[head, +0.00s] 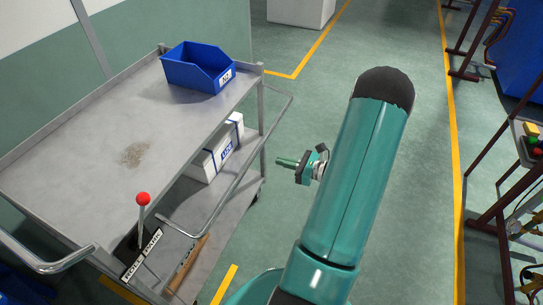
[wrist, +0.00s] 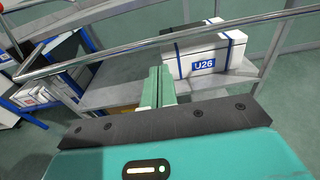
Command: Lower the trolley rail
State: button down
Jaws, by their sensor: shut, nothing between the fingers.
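The grey metal trolley (head: 75,180) stands at the left in the head view. Its tubular rail (head: 236,183) stands out from the trolley's right long side, beside the top shelf. The rail (wrist: 130,52) also crosses the upper part of the wrist view. A lever with a red knob (head: 143,199) stands upright at the trolley's near end, beside a black and white label plate (head: 141,255). My gripper (head: 284,163) is to the right of the rail, pointing towards the trolley. In the wrist view its green fingers (wrist: 157,85) are together and empty, below the rail in the picture.
A blue bin (head: 195,70) sits on the top shelf's far end. A white box marked U26 (wrist: 207,55) stands on the lower shelf. A bent handle (head: 45,262) juts from the near end. Floor to the right is clear up to dark red frames (head: 490,215).

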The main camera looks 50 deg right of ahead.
jog(key=shift+v, duration=2.35)
jog(key=shift+f, duration=0.1)
